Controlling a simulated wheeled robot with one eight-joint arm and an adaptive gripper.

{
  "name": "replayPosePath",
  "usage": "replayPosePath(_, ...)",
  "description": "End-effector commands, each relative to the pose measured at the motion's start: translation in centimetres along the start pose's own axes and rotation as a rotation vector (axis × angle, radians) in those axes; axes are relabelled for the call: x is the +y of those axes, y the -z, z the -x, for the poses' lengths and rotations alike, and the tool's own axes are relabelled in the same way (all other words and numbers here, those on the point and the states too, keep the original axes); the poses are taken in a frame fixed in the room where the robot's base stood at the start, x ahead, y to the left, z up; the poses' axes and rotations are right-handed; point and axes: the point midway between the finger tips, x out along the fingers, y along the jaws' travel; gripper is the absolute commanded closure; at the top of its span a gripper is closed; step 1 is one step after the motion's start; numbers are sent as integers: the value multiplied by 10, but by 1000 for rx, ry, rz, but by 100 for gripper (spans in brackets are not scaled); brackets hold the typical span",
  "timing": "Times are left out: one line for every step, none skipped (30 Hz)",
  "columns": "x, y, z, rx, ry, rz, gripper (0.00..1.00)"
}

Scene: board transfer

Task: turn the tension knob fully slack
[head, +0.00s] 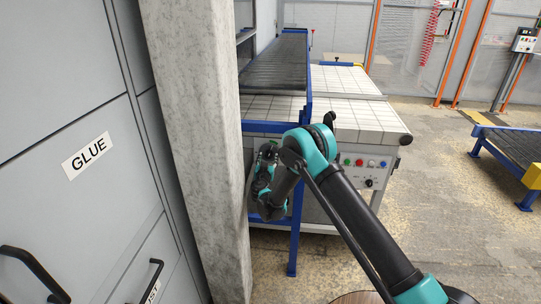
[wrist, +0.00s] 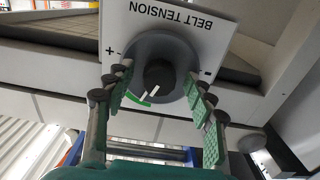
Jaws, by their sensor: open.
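The tension knob (wrist: 158,75) is a black dial on a grey round base in the wrist view. It sits on a white plate (wrist: 185,22) that reads BELT TENSION upside down, with "+" at left and "-" at right. Short white marks show at the knob's lower edge, pointing down and left, near a green arc (wrist: 130,99) at the lower left. My gripper (wrist: 160,88) is open, with one green-padded finger on each side of the knob. A gap seems to show on both sides; contact is hard to judge. In the head view the knob cannot be made out.
In the head view, a concrete pillar (head: 195,130) stands close left of my arm, beside grey cabinets (head: 75,110). A blue-framed conveyor (head: 277,65) and a white tiled table (head: 350,112) with a button panel (head: 365,163) lie ahead.

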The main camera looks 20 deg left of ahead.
Motion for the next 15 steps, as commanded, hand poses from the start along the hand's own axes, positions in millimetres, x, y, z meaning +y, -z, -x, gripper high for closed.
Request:
replayPosePath(-1, 0, 0, 0, 1, 0, 46)
replayPosePath(-1, 0, 0, 0, 1, 0, 46)
replayPosePath(-1, 0, 0, 0, 1, 0, 46)
replayPosePath(-1, 0, 0, 0, 1, 0, 46)
replayPosePath(0, 0, 0, 0, 1, 0, 46)
replayPosePath(0, 0, 0, 0, 1, 0, 46)
replayPosePath(0, 0, 0, 0, 0, 0, 46)
replayPosePath(0, 0, 0, 0, 1, 0, 49)
replayPosePath(0, 0, 0, 0, 1, 0, 54)
replayPosePath(0, 0, 0, 0, 0, 0, 58)
replayPosePath(0, 0, 0, 0, 0, 0, 62)
replayPosePath(0, 0, 0, 0, 0, 0, 67)
replayPosePath(0, 0, 0, 0, 0, 0, 70)
replayPosePath(0, 0, 0, 0, 1, 0, 74)
replayPosePath(0, 0, 0, 0, 1, 0, 79)
